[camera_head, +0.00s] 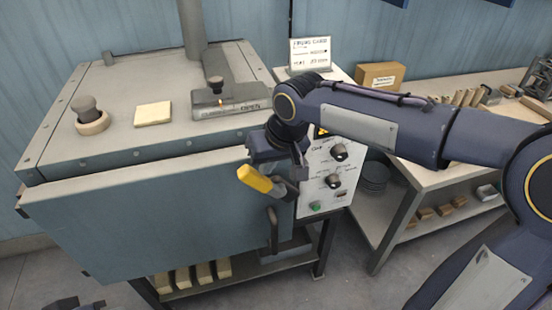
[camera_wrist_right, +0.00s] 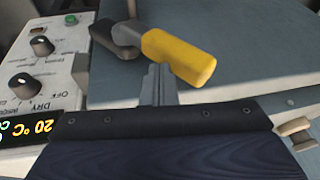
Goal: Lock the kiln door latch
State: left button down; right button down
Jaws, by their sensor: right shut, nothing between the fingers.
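The kiln (camera_head: 150,210) is a grey-blue box at left in the head view, its door face toward me. Its latch has a yellow grip (camera_head: 254,178) and a dark pivot piece near the door's right edge. The grip points left, toward the door, in the head view. It also shows in the right wrist view, the yellow grip (camera_wrist_right: 180,56) just past my fingertips. My right gripper (camera_head: 276,164) is shut and empty, close above the latch; contact cannot be told. At the bottom left edge a dark piece, apparently my left gripper (camera_head: 80,303), is mostly cut off.
A dark door handle (camera_head: 272,228) hangs below the latch. A control panel (camera_head: 330,172) with knobs stands right of the kiln. A plug (camera_head: 89,115) and a pale block (camera_head: 153,114) sit on the kiln top. A workbench (camera_head: 440,175) is at the right.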

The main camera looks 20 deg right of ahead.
aim_at(239, 178)
jog(key=shift+a+h, duration=0.4)
jog(key=shift+a, duration=0.15)
jog(key=a+f+h, duration=0.1)
jog(key=a+h, duration=0.1)
jog(key=a+f+n+h, duration=0.1)
jog(key=a+f+h, duration=0.1)
jog(key=h, duration=0.1)
jog(key=shift+s+a+f, duration=0.15)
jog(key=shift+a+f, duration=0.05)
jog(key=shift+a, duration=0.05)
pick_arm(q)
notch_tip(239, 178, down, 2)
jog(key=shift+b, duration=1.15)
pick_arm(e)
jog(key=a+f+h, duration=0.2)
jog(key=f+h, duration=0.1)
jog(key=shift+f+n+t, duration=0.1)
jog(key=shift+n+t, duration=0.2)
jog(key=shift+s+f, duration=0.1)
jog(key=shift+f, duration=0.15)
